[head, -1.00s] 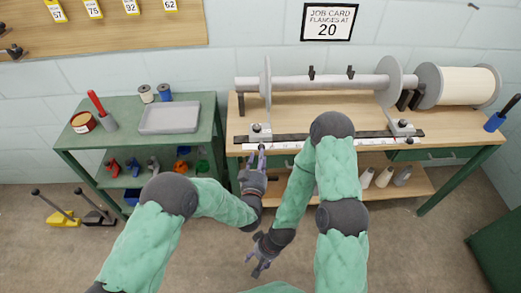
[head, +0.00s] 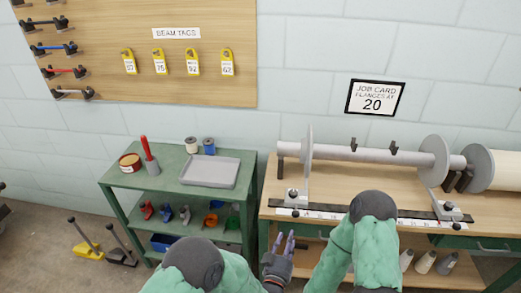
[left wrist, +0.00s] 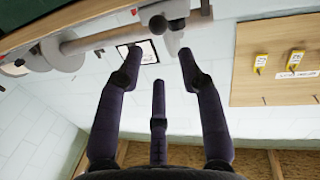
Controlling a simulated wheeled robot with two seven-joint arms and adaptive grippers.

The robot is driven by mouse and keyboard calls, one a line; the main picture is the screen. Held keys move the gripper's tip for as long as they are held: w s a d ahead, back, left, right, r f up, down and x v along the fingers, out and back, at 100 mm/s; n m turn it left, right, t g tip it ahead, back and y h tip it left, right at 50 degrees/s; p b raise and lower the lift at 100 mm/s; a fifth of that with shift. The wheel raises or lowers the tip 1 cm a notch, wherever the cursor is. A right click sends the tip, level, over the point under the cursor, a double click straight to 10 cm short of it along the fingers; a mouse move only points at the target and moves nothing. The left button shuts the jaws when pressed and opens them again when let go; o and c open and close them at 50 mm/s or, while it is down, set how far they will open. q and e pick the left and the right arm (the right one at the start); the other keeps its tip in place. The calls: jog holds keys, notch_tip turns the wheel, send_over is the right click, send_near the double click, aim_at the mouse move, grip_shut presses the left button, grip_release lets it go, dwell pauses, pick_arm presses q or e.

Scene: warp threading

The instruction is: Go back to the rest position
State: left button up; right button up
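My left gripper (head: 284,240) is low in the middle of the head view, in front of the workbench's left end, with its fingers pointing up. In the left wrist view its dark fingers (left wrist: 160,62) stand apart with nothing between them, so it is open and empty. My right arm's green sleeve and grey elbow show at the lower right of the head view. My right gripper is out of view. The warp beam (head: 375,154) with its two pale flanges lies on the wooden workbench (head: 283,190), apart from my left gripper.
A green shelf cart (head: 135,180) with a grey tray (head: 209,171) stands left of the bench. Yellow tags hang on a wall board (head: 200,75). The job card (head: 375,98) reads 20.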

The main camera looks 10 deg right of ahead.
pick_arm(q)
jog(key=s+a+f+n+g+y+p, duration=0.3)
jog(key=a+f+g, duration=0.4)
jog(key=a+f, duration=0.8)
jog(key=s+a+f+n+g, duration=0.1)
jog(key=s+a+f+g, duration=0.1)
jog(key=s, duration=0.4)
jog(key=s+a+f+g, duration=0.1)
jog(key=s+a+g, duration=0.2)
jog(key=s+a, duration=0.2)
jog(key=s+a+f+n+g+y, duration=0.1)
jog(key=s+a+f+g, duration=0.1)
jog(key=s, duration=0.4)
jog(key=shift+s+a+f+n+g, duration=0.35)
jog(key=shift+a+g, duration=0.45)
jog(key=shift+a, duration=0.35)
jog(key=shift+w, duration=0.1)
